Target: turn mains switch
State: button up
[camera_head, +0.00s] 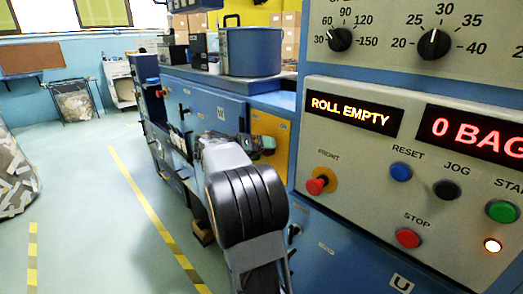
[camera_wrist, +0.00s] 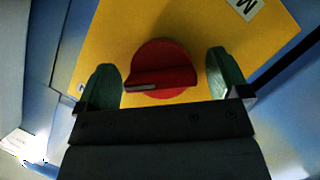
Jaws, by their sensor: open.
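The mains switch (camera_wrist: 163,68) is a round red knob with a grip bar across it, on a yellow plate (camera_wrist: 120,40). In the wrist view the bar lies nearly level in the picture. I cannot tell how deep the fingertips reach. In the head view the yellow plate (camera_head: 272,129) is on the blue machine's side, and my gripper (camera_head: 262,146) is in front of it. My arm hides the knob there.
A control panel with a ROLL EMPTY display (camera_head: 350,108), a red FRONT knob (camera_head: 317,185) and several buttons stands close on the right. A blue pot-like container (camera_head: 252,52) sits on the machine top. The floor left of the yellow line (camera_head: 150,205) is mostly clear.

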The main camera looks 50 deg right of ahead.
jog(key=c, duration=0.9)
jog(key=shift+c, duration=0.2)
jog(key=n+g+p, duration=0.1)
jog(key=n+g, duration=0.1)
jog(key=n, duration=0.1)
jog(key=shift+n+h, duration=0.3)
jog(key=shift+h, duration=0.1)
jog(key=n+g+h+p, duration=0.1)
jog(key=n+p, duration=0.1)
jog(key=n, duration=0.1)
jog(key=shift+r+n, duration=0.1)
jog(key=shift+n, duration=0.3)
jog(key=n+h+p, duration=0.2)
jog(key=n, duration=0.2)
jog(key=shift+n+p, duration=0.3)
jog(key=shift+p, duration=0.05)
jog(key=shift+n+h+p, duration=0.9)
jog(key=shift+n+p, duration=0.25)
jog(key=shift+n, duration=1.15)
jog(key=shift+n+t, duration=0.4)
